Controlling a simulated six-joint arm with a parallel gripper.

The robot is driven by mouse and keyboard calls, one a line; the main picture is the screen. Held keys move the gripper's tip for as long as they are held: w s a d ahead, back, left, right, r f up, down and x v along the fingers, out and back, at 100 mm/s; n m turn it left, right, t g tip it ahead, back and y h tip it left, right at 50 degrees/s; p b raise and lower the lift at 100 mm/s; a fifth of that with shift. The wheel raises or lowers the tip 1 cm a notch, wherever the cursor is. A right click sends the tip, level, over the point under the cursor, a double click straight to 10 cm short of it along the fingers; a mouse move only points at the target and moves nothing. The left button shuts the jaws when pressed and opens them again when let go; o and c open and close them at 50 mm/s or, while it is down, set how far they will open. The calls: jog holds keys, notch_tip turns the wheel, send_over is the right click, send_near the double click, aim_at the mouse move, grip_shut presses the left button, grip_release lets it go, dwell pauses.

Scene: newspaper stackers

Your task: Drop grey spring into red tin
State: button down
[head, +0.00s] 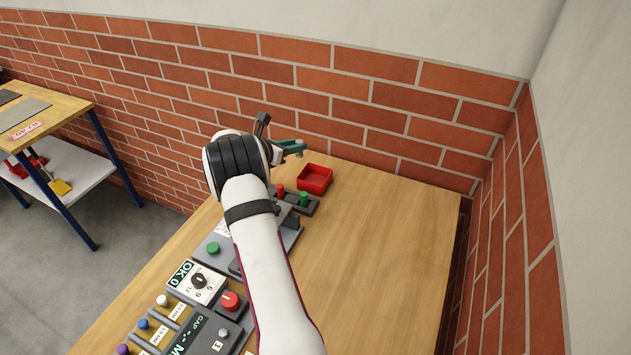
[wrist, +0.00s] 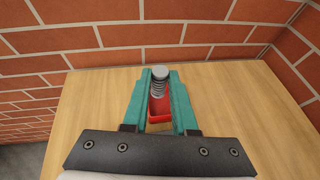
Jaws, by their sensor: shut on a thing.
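The grey spring (wrist: 158,80) is upright between the green fingers of my gripper (wrist: 160,85) in the wrist view, and the fingers are shut on it. The red tin (head: 315,179) is a small open square box on the far part of the wooden table in the head view. In the wrist view the red tin (wrist: 159,122) shows between the fingers, beyond and partly behind the spring. In the head view my gripper (head: 296,148) is just up and left of the tin in the picture. The spring cannot be made out there. The tin's inside is partly hidden.
A row of grey control boxes with knobs and buttons (head: 213,248) runs along the left of the wooden table (head: 395,240). A box with red and green buttons (head: 304,198) is close to the tin. Brick walls stand behind and right. The table's right side is clear.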

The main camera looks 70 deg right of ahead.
jog(key=s+d, duration=0.3)
jog(key=d, duration=0.2)
jog(key=f, duration=0.5)
jog(key=shift+d+f, duration=0.2)
jog(key=c, duration=0.6)
grip_release()
jog(key=v, duration=1.6)
jog(key=shift+f, duration=0.15)
